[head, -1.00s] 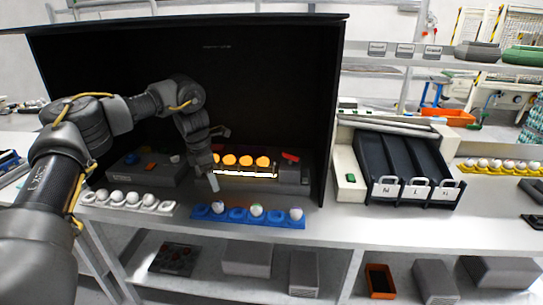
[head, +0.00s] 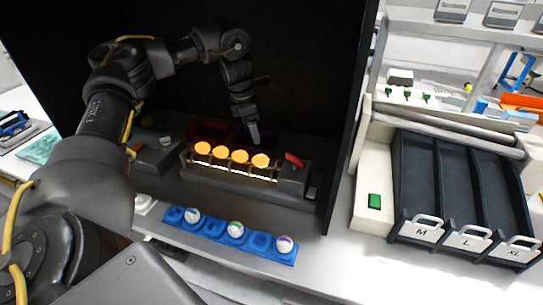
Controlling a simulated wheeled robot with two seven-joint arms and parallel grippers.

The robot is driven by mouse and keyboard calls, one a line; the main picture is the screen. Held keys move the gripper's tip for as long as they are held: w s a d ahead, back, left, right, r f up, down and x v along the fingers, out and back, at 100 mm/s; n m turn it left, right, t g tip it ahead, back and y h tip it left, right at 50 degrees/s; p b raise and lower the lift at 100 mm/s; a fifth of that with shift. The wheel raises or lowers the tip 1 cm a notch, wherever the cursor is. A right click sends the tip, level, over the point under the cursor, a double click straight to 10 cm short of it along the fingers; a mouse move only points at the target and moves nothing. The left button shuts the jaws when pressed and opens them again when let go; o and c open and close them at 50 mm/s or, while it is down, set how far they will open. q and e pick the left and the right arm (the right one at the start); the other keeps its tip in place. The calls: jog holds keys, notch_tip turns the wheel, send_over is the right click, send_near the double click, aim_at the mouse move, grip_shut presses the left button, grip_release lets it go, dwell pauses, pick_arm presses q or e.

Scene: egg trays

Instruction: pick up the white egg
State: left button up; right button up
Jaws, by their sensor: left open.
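Several eggs glow orange in a row on the lit candling device (head: 233,186); the rightmost glowing egg (head: 261,161) is nearest my left gripper (head: 255,136). The gripper points down just behind and above that egg; it is open, with no egg seen in it. Its small fingers are hard to make out against the dark. A blue tray (head: 213,229) in front holds three white eggs with coloured marks: a left one (head: 193,215), a middle one (head: 235,229) and a right one (head: 284,244). My right gripper is out of view.
A black booth wall (head: 352,110) stands right of the device. Beyond it are a green button (head: 375,201) and dark chutes marked M, L and XL (head: 468,241). My left arm covers most of a white tray (head: 145,203). Bare white tabletop lies right of the blue tray.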

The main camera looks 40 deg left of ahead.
aim_at(259, 157)
pick_arm(q)
jog(key=f, duration=0.1)
jog(key=d+f, duration=0.1)
jog(key=f, duration=0.3)
jog(key=shift+s+d+f+b, duration=0.25)
jog(key=shift+d+b, duration=0.05)
jog(key=shift+b, duration=0.1)
jog(key=shift+w+f, duration=0.35)
jog(key=shift+w, duration=0.2)
jog(key=shift+s+a+f, duration=0.15)
jog(key=shift+s, duration=0.35)
jog(key=shift+s+f+p, duration=0.3)
jog(key=shift+f+p, duration=0.05)
jog(key=shift+p, duration=0.35)
jog(key=f, duration=0.2)
jog(key=w+f, duration=0.1)
jog(key=shift+w+d+f+p, duration=0.1)
jog(key=shift+d+f+p, duration=0.1)
jog(key=shift+d+p, duration=0.1)
jog(key=shift+f, duration=0.1)
jog(key=shift+s, duration=0.2)
jog(key=shift+c, duration=0.2)
jog(key=c, duration=0.7)
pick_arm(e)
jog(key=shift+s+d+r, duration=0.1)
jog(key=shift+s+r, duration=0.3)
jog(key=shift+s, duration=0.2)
